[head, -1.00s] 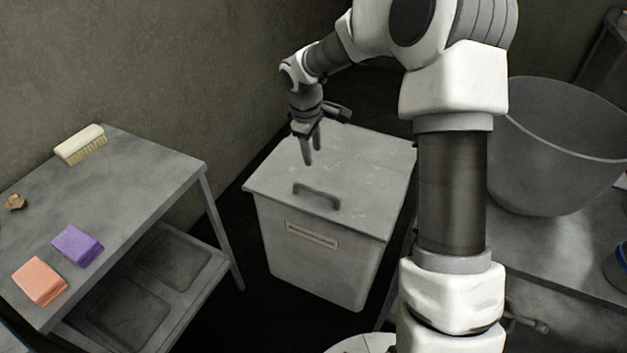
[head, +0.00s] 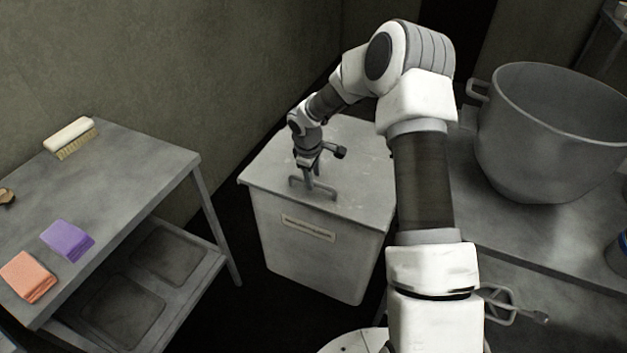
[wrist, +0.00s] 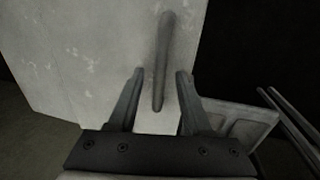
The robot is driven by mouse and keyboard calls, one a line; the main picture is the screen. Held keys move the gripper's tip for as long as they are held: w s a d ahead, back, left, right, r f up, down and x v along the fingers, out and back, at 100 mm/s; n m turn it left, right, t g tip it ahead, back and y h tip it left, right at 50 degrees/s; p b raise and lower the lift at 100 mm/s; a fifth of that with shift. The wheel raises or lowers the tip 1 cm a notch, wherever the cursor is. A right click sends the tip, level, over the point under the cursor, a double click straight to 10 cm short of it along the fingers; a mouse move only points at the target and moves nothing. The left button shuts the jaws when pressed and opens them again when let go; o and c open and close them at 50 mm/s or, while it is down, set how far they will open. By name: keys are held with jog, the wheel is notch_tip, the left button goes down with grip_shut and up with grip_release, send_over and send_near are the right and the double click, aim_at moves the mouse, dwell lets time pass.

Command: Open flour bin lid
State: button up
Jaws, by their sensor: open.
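The flour bin (head: 330,255) is a grey box with a label on its front, standing on the floor between the side table and the counter. Its flat lid (head: 355,170) lies shut on top and carries a bar handle (head: 322,193) near the front edge. My gripper (head: 308,184) points down at the handle. In the wrist view my gripper (wrist: 158,80) is open, with the handle (wrist: 163,65) between its two fingers and a gap showing on each side. Whether the fingertips reach down past the bar, I cannot tell.
A metal side table (head: 130,170) stands at left with a brush (head: 70,136), a purple cloth (head: 67,240) and an orange cloth (head: 28,277). At right a large mixing bowl (head: 545,150) stands on a counter (head: 520,225), close beside my arm.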

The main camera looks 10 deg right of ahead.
jog(key=shift+w+d+f, duration=0.1)
jog(key=shift+f, duration=0.55)
grip_shut()
dwell(1.0)
